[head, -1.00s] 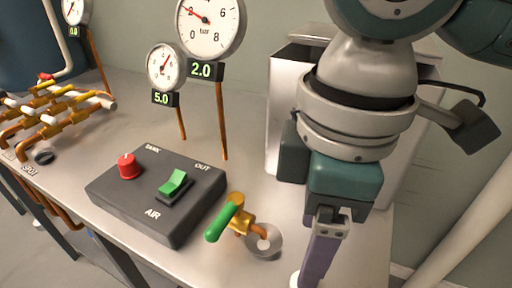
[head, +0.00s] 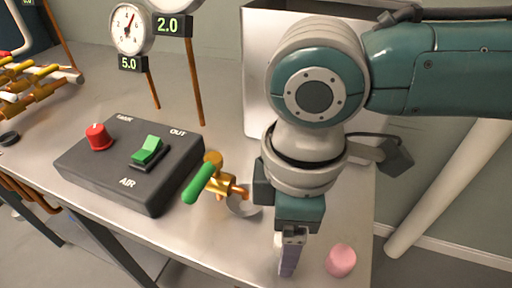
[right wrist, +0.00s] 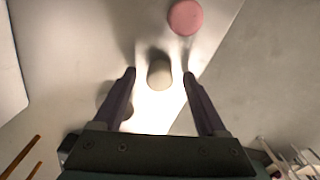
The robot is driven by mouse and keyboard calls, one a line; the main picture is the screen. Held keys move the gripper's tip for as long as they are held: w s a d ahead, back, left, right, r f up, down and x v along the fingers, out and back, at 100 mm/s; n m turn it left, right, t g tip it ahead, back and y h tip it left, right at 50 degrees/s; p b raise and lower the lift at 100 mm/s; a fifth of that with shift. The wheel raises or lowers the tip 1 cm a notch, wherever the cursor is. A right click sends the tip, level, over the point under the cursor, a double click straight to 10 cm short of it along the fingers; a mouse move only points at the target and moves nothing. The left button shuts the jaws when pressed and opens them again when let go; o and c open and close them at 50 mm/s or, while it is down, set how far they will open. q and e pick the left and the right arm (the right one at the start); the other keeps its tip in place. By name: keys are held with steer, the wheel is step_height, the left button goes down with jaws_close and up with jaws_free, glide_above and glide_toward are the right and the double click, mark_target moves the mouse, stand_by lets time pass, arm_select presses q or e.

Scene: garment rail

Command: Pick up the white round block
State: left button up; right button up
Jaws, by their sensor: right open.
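The white round block (right wrist: 159,72) shows in the right wrist view, pale and lit from above, just beyond and between my open fingertips. In the head view only a small pale edge (head: 278,240) shows beside my right gripper, which hides most of it. My right gripper (head: 288,268) points down over the front right of the bench in the head view. Its two fingers stand apart and empty in the right wrist view (right wrist: 159,80). I cannot tell exactly how high the fingertips are above the bench. My left gripper is not in view.
A pink round block (head: 340,261) stands right of my right gripper, near the bench's right edge. A brass valve with a green handle (head: 212,182) and a black control box (head: 130,168) are to the left. A metal box (head: 258,70) stands behind my arm.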

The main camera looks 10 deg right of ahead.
jaws_close()
stand_by(0.5)
steer(key=shift+r, duration=0.15)
